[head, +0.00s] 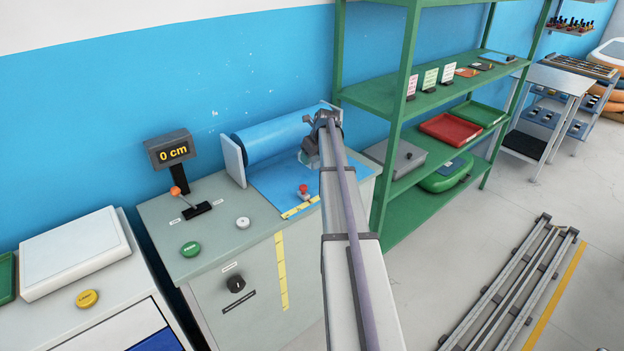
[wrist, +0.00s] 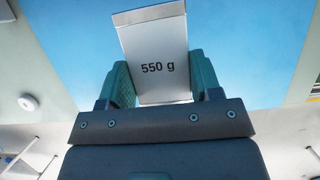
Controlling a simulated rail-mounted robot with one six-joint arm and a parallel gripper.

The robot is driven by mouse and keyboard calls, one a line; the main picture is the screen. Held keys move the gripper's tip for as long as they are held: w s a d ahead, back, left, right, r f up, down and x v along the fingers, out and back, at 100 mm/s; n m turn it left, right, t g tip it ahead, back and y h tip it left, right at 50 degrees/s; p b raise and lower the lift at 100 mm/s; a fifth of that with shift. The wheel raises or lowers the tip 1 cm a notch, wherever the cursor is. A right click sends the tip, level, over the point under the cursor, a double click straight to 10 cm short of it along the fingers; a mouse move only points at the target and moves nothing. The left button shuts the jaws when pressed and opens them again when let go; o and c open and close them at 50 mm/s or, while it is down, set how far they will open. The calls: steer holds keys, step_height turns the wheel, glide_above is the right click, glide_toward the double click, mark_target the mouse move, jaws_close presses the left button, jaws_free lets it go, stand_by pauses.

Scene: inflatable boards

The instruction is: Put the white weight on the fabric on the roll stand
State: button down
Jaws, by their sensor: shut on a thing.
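The white weight (wrist: 152,45) is a pale block marked "550 g". In the wrist view it sits between the two teal fingers of my gripper (wrist: 158,76), which is shut on it. The blue fabric (head: 275,184) runs from the roll on the roll stand (head: 275,136) and lies flat over the stand's top. In the head view my gripper (head: 312,150) is over the right part of the fabric, partly hidden by my arm. Blue fabric (wrist: 230,50) fills much of the wrist view behind the weight. I cannot tell whether the weight touches it.
A red-topped part (head: 304,190) stands near the fabric's front edge, beside a yellow strip. A lever (head: 185,200), a green button (head: 190,249) and a display reading 0 cm (head: 169,150) are at left. A green shelf rack (head: 400,120) stands close on the right.

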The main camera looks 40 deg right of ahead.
mark_target(312, 176)
step_height(312, 176, down, 6)
steer(key=b, duration=0.4)
steer(key=shift+r, duration=0.55)
steer(key=shift+f, duration=0.25)
steer(key=shift+c, duration=1.5)
jaws_free()
steer(key=shift+r, duration=0.1)
steer(key=p+v, duration=1.1)
steer(key=v, duration=0.1)
steer(key=shift+p, duration=0.3)
